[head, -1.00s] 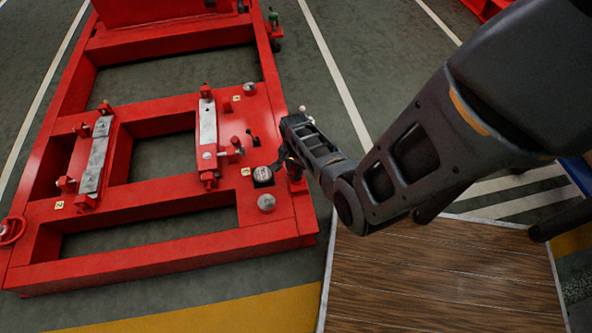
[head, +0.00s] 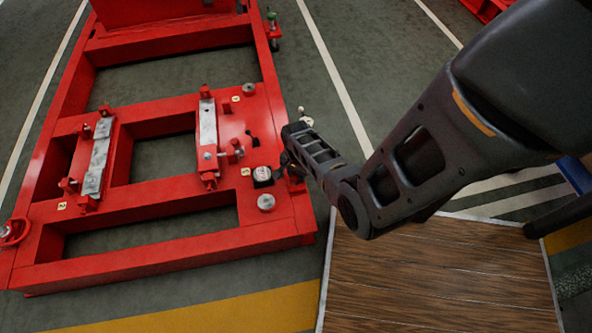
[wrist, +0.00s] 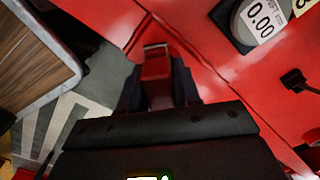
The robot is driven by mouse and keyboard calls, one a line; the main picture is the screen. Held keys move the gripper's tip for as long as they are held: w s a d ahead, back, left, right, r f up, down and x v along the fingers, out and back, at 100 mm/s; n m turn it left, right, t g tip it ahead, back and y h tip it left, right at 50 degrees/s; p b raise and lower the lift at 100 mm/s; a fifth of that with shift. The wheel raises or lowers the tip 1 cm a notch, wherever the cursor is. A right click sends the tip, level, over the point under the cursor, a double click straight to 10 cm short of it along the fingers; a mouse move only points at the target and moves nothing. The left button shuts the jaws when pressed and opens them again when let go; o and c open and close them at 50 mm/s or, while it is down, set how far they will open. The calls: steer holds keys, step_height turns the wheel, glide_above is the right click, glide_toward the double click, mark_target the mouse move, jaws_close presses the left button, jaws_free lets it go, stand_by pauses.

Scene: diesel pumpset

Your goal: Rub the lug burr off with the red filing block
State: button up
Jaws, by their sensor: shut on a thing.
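My gripper (wrist: 157,85) is shut on the red filing block (wrist: 156,72), which stands out between its dark fingers in the wrist view. The block's far end has a pale edge and lies over or against the red frame's edge; I cannot tell whether it touches. In the head view my gripper (head: 288,160) is at the right side of the red frame (head: 180,246), beside the round gauge. My arm partly covers that spot. The lug burr cannot be made out in either view.
A grey round knob (head: 266,202) stands nearby. A wooden platform (head: 430,280) lies at lower right. Open floor runs right of the frame.

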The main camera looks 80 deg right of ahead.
steer(key=shift+s+a+f, duration=0.1)
steer(key=shift+s+a, duration=0.1)
steer(key=shift+a, duration=0.25)
steer(key=shift+p, duration=0.4)
steer(key=shift+w+d, duration=0.25)
steer(key=shift+d, duration=0.25)
steer(key=shift+w+d+b, duration=0.15)
steer(key=shift+d+b, duration=0.3)
steer(key=shift+b, duration=0.05)
steer(key=shift+w+d, duration=0.25)
steer(key=shift+d, duration=0.3)
steer(key=shift+a, duration=0.1)
